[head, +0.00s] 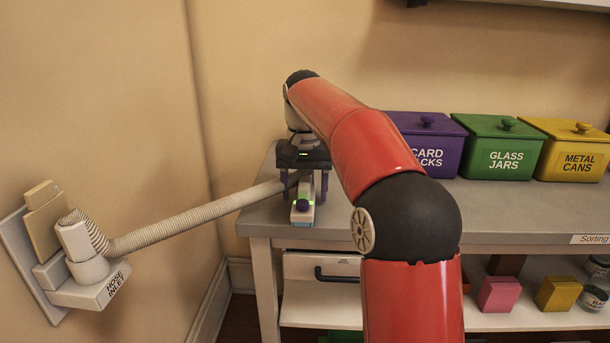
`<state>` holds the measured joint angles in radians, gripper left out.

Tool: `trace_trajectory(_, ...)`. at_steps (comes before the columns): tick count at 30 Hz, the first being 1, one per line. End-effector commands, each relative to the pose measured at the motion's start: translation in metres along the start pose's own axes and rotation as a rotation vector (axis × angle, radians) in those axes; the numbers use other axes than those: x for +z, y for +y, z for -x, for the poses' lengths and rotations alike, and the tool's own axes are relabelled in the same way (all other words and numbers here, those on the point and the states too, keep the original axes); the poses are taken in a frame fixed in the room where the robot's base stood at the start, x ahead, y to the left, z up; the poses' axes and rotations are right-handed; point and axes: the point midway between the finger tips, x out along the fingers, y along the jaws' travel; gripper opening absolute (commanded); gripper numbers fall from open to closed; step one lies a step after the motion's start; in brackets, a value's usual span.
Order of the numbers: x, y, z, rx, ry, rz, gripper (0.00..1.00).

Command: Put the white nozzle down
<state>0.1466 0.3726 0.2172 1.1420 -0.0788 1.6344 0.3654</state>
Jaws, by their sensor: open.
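The white nozzle (302,212) is at the left end of the grey bench, below my gripper, with a blue front edge and a green-lit part. A ribbed beige hose (190,215) runs from it to the left, to the wall unit labelled "HOSE INLET" (108,288). My gripper (304,188) points down over the nozzle. Its jaws are open, with a dark finger on each side of the nozzle. Whether the fingers touch it cannot be told. The nozzle looks to rest on the bench top, near its front left corner. My gripper hides its rear part.
Lidded bins stand along the back of the bench (505,215): purple (440,150), green "GLASS JARS" (497,145) and yellow "METAL CANS" (573,150). The bench top right of my arm is clear. A lower shelf holds a pink block (498,294), a yellow block (557,294) and jars (596,298).

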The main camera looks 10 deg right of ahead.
Motion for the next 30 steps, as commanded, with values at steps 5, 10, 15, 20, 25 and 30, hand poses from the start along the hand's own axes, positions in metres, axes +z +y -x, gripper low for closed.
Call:
trace_trajectory(5,-0.001,0.000,0.029,-0.001,0.003,0.000,0.63)
trace_trajectory(10,-0.001,-0.001,0.069,-0.001,0.003,0.000,0.63)
trace_trajectory(15,-0.001,-0.001,0.102,-0.001,0.002,0.000,0.63)
trace_trajectory(20,-0.001,-0.001,0.116,0.000,0.001,0.000,0.63)
trace_trajectory(25,0.000,0.000,0.120,0.001,0.000,0.000,0.63)
trace_trajectory(30,0.009,0.000,0.124,0.002,0.017,0.015,0.63)
